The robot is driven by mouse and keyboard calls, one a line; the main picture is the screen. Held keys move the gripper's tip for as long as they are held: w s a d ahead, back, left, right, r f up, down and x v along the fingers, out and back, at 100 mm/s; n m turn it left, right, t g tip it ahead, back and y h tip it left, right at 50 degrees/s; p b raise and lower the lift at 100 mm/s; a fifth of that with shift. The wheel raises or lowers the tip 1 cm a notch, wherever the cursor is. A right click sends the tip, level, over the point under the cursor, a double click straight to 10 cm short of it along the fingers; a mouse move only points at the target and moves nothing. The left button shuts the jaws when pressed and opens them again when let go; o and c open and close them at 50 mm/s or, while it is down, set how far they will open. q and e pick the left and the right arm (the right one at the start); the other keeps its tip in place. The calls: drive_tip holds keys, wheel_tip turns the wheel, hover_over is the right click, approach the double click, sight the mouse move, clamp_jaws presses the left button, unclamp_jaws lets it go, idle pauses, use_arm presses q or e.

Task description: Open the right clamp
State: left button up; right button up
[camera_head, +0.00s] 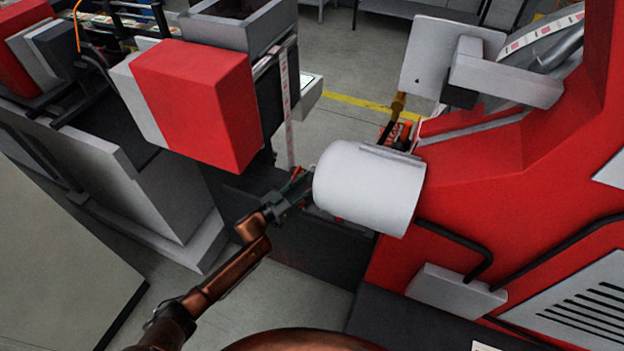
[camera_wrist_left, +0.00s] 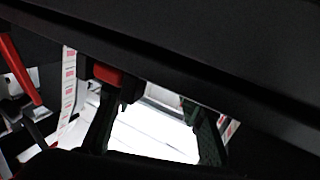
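My left gripper (camera_head: 299,190) is at the left end of a white cylinder in the head view, above a dark panel. In the left wrist view the two dark fingers of the left gripper (camera_wrist_left: 155,125) are spread apart, with a bright white surface beyond them. A red block on a dark mount (camera_wrist_left: 108,73) shows by the left finger, and a slanted red bar (camera_wrist_left: 20,70) shows at the far left. Either may be a clamp handle; I cannot tell which is the right clamp. No grip on anything is visible. My right gripper is not in view.
The white cylinder (camera_head: 368,190) sticks out of the red machine body (camera_head: 545,170) close to the left gripper. A red box (camera_head: 205,105) and a hanging label strip (camera_head: 287,110) are behind and left. A dark beam (camera_wrist_left: 190,60) crosses the wrist view.

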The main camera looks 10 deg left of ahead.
use_arm(q)
drive_tip(key=shift+x, duration=0.95)
drive_tip(key=shift+w+d, duration=0.1)
drive_tip(key=shift+w, duration=0.05)
clamp_jaws()
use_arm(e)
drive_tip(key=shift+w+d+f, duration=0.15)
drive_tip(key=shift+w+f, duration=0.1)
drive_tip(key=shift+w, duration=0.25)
